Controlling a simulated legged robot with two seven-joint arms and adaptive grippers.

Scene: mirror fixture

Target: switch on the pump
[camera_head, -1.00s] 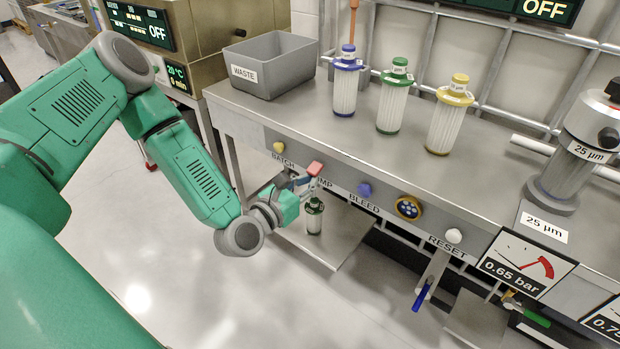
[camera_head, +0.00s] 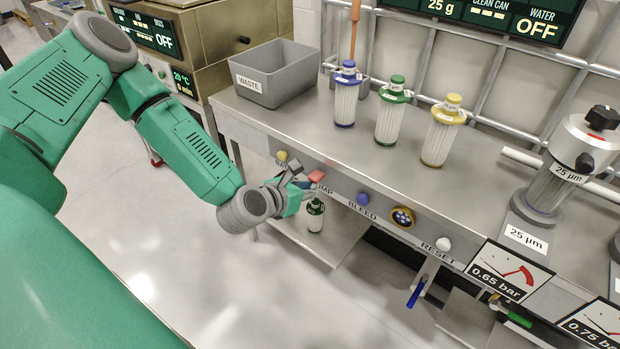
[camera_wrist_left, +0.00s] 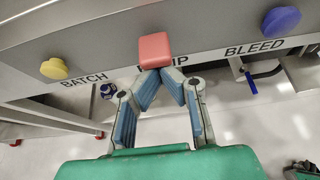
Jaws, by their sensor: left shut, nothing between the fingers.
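The red pump switch (camera_head: 316,176) sticks out from the front panel of the steel bench, between the BATCH and BLEED labels. It also shows in the left wrist view (camera_wrist_left: 154,50), above the word PUMP, which is partly covered. My left gripper (camera_head: 306,182) is at the front panel, right by the red switch. In the left wrist view its fingertips (camera_wrist_left: 160,72) are together, just below the switch's lower edge, with nothing between them. I cannot tell whether they touch the switch. My right gripper is not in view.
A yellow BATCH knob (camera_head: 282,155) and a blue BLEED knob (camera_head: 362,199) flank the switch. A white RESET knob (camera_head: 443,244) is farther right. A grey waste bin (camera_head: 275,75) and blue, green and yellow-capped filters (camera_head: 391,112) stand on the bench top.

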